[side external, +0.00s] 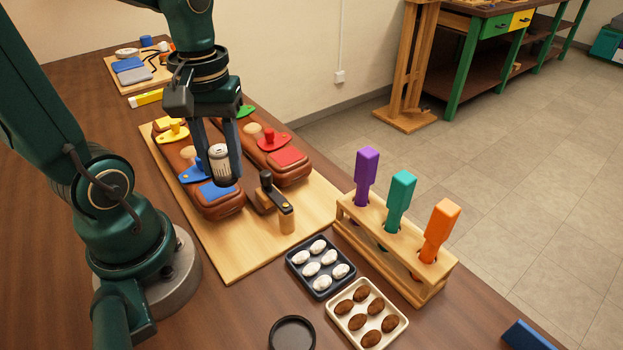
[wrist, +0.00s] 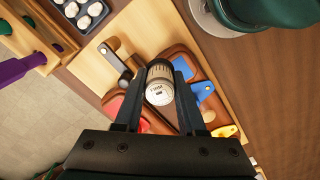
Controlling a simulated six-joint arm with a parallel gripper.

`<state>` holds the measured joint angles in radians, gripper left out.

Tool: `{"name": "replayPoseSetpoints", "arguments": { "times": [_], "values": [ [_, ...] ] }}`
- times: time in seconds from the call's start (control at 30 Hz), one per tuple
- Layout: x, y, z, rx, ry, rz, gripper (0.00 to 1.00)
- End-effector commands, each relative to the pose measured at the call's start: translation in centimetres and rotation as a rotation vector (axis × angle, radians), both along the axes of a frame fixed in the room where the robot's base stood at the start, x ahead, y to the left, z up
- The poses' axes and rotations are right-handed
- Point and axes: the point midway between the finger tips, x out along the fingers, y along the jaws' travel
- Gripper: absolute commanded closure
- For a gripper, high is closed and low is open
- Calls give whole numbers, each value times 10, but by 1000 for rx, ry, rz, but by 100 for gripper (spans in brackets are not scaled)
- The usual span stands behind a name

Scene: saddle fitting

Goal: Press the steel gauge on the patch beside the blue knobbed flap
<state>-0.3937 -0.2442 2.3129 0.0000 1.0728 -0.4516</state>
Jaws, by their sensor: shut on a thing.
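My gripper (side external: 222,178) is shut on the steel gauge (side external: 219,162), a pale cylinder upright between its two fingers. The gauge's printed end also shows in the wrist view (wrist: 160,92). The blue knobbed flap (side external: 192,174) lies on the left brown leather pad, partly behind the gripper. The blue patch (side external: 217,190) lies beside it, near the pad's front end, and shows in the wrist view (wrist: 204,91) to the right of the gauge. The gauge appears held above the pads; I cannot tell its exact height.
The right pad carries a red patch (side external: 288,156) and a red knobbed flap (side external: 271,140). A yellow flap (side external: 173,132) sits behind. A dark lever clamp (side external: 272,192) stands in front. A wooden rack (side external: 353,211) with coloured handles and two trays (side external: 300,283) stand to the right.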

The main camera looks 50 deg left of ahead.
Motion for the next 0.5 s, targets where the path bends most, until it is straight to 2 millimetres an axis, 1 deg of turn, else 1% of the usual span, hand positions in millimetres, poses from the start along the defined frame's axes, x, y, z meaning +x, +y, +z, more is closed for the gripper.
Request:
{"name": "replayPoseSetpoints", "arguments": {
  "times": [0.03,0.2,0.37,0.5],
  "values": [
    [-2,9,2,0,-1,61,100],
    [-6,28,6,0,-1,182,100],
    [-8,35,6,-1,1,229,100],
    [-8,36,-2,-1,2,235,100]
  ]
}}
